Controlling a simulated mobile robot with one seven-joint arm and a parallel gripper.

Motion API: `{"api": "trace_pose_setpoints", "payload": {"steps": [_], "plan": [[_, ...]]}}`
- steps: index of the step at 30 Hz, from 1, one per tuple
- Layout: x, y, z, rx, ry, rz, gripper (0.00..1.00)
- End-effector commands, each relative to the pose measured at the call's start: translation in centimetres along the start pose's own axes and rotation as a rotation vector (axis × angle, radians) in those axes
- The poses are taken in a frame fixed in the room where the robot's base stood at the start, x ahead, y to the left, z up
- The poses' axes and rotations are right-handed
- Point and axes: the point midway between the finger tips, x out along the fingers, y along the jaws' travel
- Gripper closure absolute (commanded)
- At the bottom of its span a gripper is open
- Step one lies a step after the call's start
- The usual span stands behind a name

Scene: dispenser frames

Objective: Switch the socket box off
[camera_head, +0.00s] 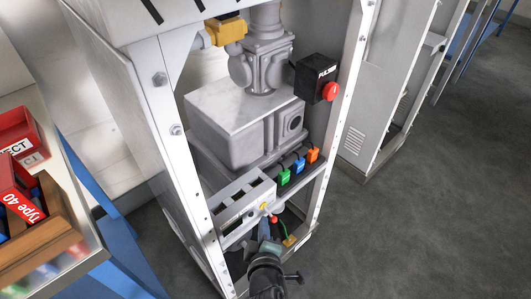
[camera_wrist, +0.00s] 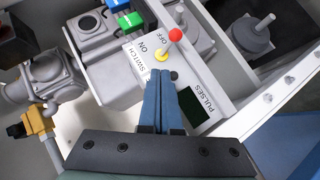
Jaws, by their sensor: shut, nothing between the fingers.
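The socket box (camera_wrist: 133,65) is a pale panel with the words SWITCH, ON, OFF and PULSES and a dark display (camera_wrist: 193,106). Its switch is a lever with a red ball tip (camera_wrist: 176,34) and a yellow base (camera_wrist: 162,55). The lever leans up and right in the wrist view; I cannot tell for sure which position it is in. In the head view the socket box (camera_head: 243,203) is low in the metal frame, with the red tip (camera_head: 274,219) at its right end. My gripper (camera_wrist: 161,75) is shut and empty, its blue fingertips close to the yellow base. Contact is unclear. It also shows in the head view (camera_head: 265,232).
A black box with a red button (camera_head: 331,91) is on the frame's right post. Green, blue and orange plugs (camera_head: 298,166) line the ledge below the grey machine (camera_head: 235,120). White posts flank the opening. A table with red bins (camera_head: 20,135) stands left.

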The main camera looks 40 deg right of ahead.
Motion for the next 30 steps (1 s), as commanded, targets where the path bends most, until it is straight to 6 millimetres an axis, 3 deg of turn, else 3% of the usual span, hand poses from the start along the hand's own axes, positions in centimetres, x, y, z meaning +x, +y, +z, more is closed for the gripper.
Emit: {"api": "trace_pose_setpoints", "payload": {"steps": [1, 9, 15, 21, 30], "plan": [[-0.5, 1.1, -0.8, 0.000, 0.001, 0.000, 1.00], [-5.9, -0.3, 0.3, -0.002, -0.001, -0.003, 1.00], [-8.7, -0.6, 0.6, 0.000, -0.001, -0.001, 1.00], [-9.9, -0.8, 0.7, 0.001, 0.001, 0.000, 1.00], [-10.0, -0.8, 0.7, 0.001, 0.001, 0.000, 1.00]]}}
